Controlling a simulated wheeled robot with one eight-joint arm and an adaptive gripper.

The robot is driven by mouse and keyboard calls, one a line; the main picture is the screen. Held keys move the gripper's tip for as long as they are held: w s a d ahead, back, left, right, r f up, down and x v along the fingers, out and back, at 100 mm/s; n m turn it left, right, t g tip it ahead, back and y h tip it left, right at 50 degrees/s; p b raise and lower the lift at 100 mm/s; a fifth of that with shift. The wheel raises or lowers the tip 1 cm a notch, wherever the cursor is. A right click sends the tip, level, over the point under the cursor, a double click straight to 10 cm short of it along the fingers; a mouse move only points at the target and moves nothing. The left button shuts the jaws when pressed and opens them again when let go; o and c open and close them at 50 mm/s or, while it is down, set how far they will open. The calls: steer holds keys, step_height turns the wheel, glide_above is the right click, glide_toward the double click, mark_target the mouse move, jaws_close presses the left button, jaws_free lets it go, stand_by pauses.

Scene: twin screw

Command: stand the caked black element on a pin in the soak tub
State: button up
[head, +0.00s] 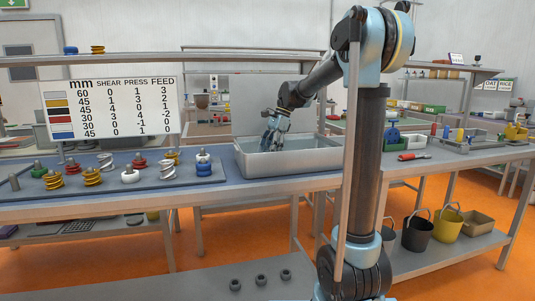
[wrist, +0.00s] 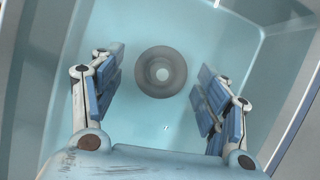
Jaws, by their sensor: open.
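The soak tub (head: 290,164) is a grey open box on the bench in the head view. Its pale blue inside (wrist: 165,122) fills most of the wrist view. A dark grey, round, ringed element (wrist: 161,91) is in the tub, seen from above, with a lighter round centre. I cannot tell whether that centre is a pin or part of the element. My gripper (head: 270,138) reaches down into the tub; its open blue fingers (wrist: 160,82) are on either side of the element, with clear gaps. The tub's front wall hides the element in the head view.
Left of the tub, a blue board (head: 120,183) holds several coloured screw elements and posts. A white chart (head: 110,107) stands behind it. A red-handled tool (head: 413,156) lies right of the tub. Buckets (head: 447,228) stand on the lower shelf. Tub walls surround my gripper.

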steer(key=v, duration=1.2)
steer(key=shift+a, duration=0.1)
